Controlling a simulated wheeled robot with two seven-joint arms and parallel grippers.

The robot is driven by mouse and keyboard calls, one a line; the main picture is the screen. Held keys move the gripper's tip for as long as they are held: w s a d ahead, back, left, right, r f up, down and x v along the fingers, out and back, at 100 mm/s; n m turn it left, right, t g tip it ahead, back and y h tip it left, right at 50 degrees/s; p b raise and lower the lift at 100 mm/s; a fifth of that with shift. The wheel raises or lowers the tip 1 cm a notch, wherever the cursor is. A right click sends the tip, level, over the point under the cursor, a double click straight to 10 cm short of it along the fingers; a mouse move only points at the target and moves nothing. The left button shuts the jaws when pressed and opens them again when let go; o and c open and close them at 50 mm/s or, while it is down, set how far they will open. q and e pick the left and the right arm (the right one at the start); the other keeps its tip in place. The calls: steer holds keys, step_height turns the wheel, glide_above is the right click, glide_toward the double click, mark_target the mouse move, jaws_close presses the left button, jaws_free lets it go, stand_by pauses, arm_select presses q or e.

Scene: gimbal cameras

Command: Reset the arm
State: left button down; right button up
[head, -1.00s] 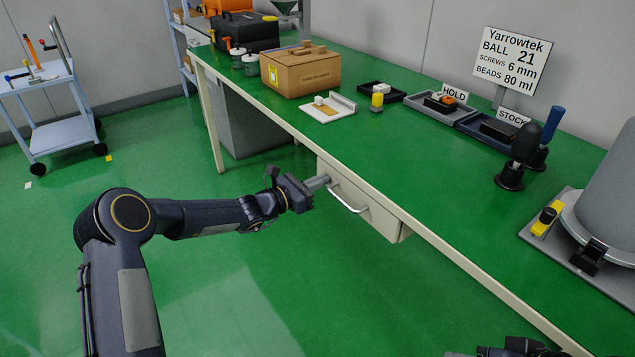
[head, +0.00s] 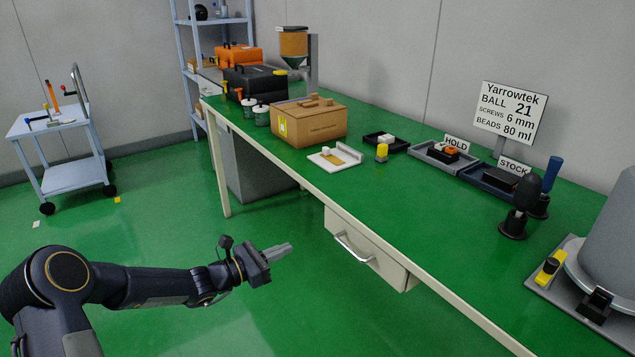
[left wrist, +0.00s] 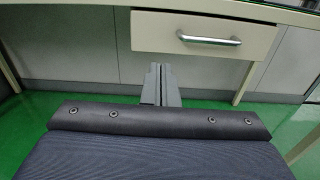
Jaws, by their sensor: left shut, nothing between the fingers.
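My left gripper (head: 280,249) is shut and empty. It hangs in the air over the green floor, to the left of the bench drawer (head: 366,247) and apart from its handle (head: 354,248). In the left wrist view the closed fingers (left wrist: 160,84) point toward the bench front, with the drawer (left wrist: 203,34) and its silver handle (left wrist: 208,40) beyond them. The drawer appears closed under the benchtop. My right gripper is not in view.
The green bench (head: 400,200) runs diagonally on the right. It carries a cardboard box (head: 309,122), a white board (head: 335,157), a grey tray (head: 428,152), a blue tray (head: 474,177) and a sign (head: 508,112). A trolley (head: 60,150) stands far left.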

arm_select(q)
steer(key=s+d+r+m+g+y, duration=0.1)
steer(key=s+d+r+m+g, duration=0.2)
steer(key=s+m, duration=0.45)
steer(key=s+r+m+g+y, duration=0.1)
steer(key=s+r+m+g, duration=0.2)
steer(key=s+r+m, duration=0.45)
steer(key=s+a+f+m+y, duration=0.2)
steer(key=s+a+m+y, duration=0.1)
steer(key=s, duration=0.5)
steer(key=s+a+f+m+y, duration=0.1)
steer(key=s+a+m+y, duration=0.15)
steer(key=s, duration=0.55)
steer(key=s+a+f+m+y, duration=0.2)
steer(key=s+a+m+y, duration=0.15)
steer(key=s, duration=0.45)
step_height(320, 180, up, 21)
steer(key=h+p, duration=0.1)
steer(key=p, duration=2)
steer(key=shift+w+d+r, duration=0.15)
steer(key=shift+w+d, duration=0.1)
